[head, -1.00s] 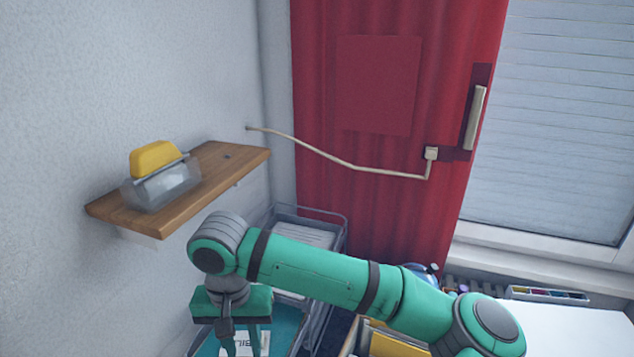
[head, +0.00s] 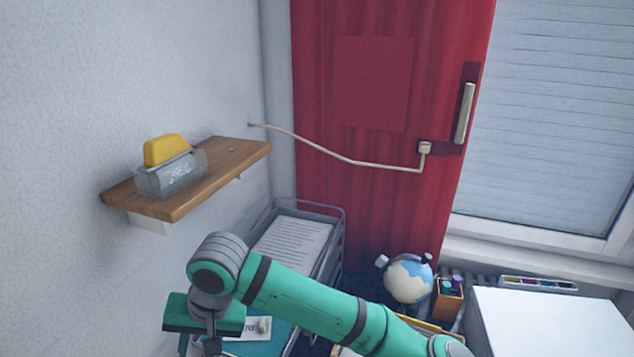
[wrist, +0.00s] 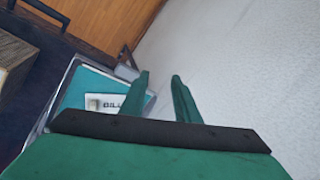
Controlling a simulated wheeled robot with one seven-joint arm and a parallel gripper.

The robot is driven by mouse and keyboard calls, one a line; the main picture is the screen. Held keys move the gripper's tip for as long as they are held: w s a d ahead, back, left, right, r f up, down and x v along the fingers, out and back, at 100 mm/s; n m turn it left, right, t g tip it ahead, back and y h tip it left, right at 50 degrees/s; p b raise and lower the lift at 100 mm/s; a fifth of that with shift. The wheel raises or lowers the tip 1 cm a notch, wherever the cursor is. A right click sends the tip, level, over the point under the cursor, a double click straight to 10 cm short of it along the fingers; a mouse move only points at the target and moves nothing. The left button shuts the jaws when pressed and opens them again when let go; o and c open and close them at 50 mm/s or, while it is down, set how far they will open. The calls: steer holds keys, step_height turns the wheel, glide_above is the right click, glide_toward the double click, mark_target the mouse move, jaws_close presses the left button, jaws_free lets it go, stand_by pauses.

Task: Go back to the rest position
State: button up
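My gripper (wrist: 158,90) shows in the wrist view with its two green fingers apart and nothing between them. In the head view my gripper (head: 200,345) hangs at the lower left, its fingertips partly cut off by the bottom edge. Under it is a teal tray surface (wrist: 92,82) with a white labelled card (wrist: 115,102) and a small pale object (wrist: 94,104) on it. The tray's card also shows in the head view (head: 256,328). The gripper is above the tray and beside the pale wall.
A wooden shelf (head: 190,202) on the left wall bears a clear holder (head: 172,178) with a yellow item (head: 166,150). A wire rack (head: 336,250) holds white paper (head: 292,248). A globe (head: 408,280), a pen box (head: 447,300) and a white surface (head: 550,325) are at the right.

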steer(key=a+r+t+y, duration=0.3)
steer(key=a+r+y, duration=0.2)
steer(key=a+y, duration=0.75)
steer(key=w+d+f+m+t+h, duration=0.4)
steer(key=d+f+m+t, duration=0.35)
steer(key=t, duration=0.35)
steer(key=s+d+f+m+t+h, duration=0.3)
steer(key=s+d+f+h, duration=0.45)
steer(key=d+f, duration=0.4)
steer(key=s+d+f+n+h, duration=0.1)
steer(key=s+d+n, duration=0.1)
steer(key=s+d, duration=0.3)
steer(key=s+d+f+n+g+h, duration=0.1)
steer(key=s+d+f+n+h, duration=0.1)
steer(key=s+d, duration=0.4)
steer(key=s+d+f+n+h, duration=0.1)
steer(key=s+d+n, duration=0.3)
steer(key=s, duration=0.9)
steer(key=shift+s+d+f+g+h, duration=0.15)
steer(key=shift+s+d+g+h, duration=0.3)
steer(key=shift+d, duration=0.3)
